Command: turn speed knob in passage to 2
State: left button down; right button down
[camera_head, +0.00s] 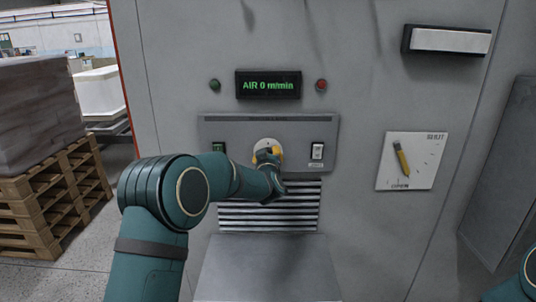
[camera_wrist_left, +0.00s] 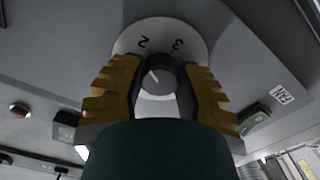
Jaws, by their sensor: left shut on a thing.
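The speed knob (camera_wrist_left: 160,78) is a black round knob with a white pointer line, on a white dial (camera_wrist_left: 192,37) marked 2 and 3. The pointer slants to the upper left in the left wrist view, on the side of the 2; its exact setting is hard to tell. My left gripper (camera_wrist_left: 158,88) has its orange fingers on both sides of the knob, shut on it. In the head view the dial (camera_head: 266,143) shows above my left gripper (camera_head: 268,156), which hides the knob. My right gripper is out of view.
The display (camera_head: 268,85) above reads "AIR 0 m/min". A green button (camera_head: 215,85) and a red button (camera_head: 321,85) flank it. A white switch (camera_head: 317,152) is right of the dial. Pallets (camera_head: 52,205) stand left.

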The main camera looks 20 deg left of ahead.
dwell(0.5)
pick_arm(q)
jog(key=c, duration=0.6)
grip_release()
jog(key=shift+o, duration=0.2)
jog(key=shift+s, duration=0.1)
jog(key=v, duration=1.2)
